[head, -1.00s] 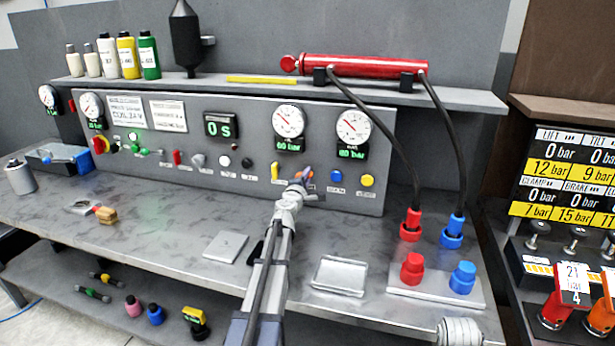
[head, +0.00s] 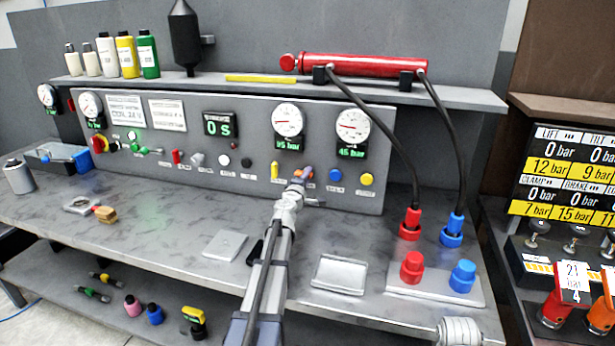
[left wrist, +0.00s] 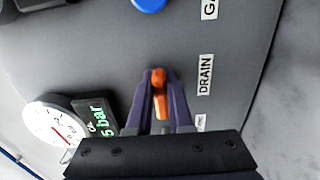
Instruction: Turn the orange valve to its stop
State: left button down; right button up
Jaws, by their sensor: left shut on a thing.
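The orange valve (left wrist: 160,92) sits on the grey panel beside a "DRAIN" label in the left wrist view. My left gripper (left wrist: 162,85) is shut on its lever, with a purple finger on each side. In the head view the left gripper (head: 299,180) reaches the lower right of the panel (head: 230,175), and its fingers hide most of the valve. The two gauges above, left (head: 287,120) and right (head: 352,125), have displays that appear to read 35 bar and 45 bar. My right gripper is not in view.
A blue button (head: 335,175) and a yellow button (head: 367,179) are right of the valve. Black hoses (head: 385,135) hang from the red cylinder (head: 365,66) to red and blue couplings. A silver tray (head: 339,276) and a flat grey plate (head: 225,246) lie on the bench.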

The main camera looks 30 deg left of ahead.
pick_arm(q)
jog(key=c, duration=0.8)
grip_release()
jog(key=shift+s, duration=0.15)
jog(key=v, duration=0.7)
jog(key=shift+s, duration=0.25)
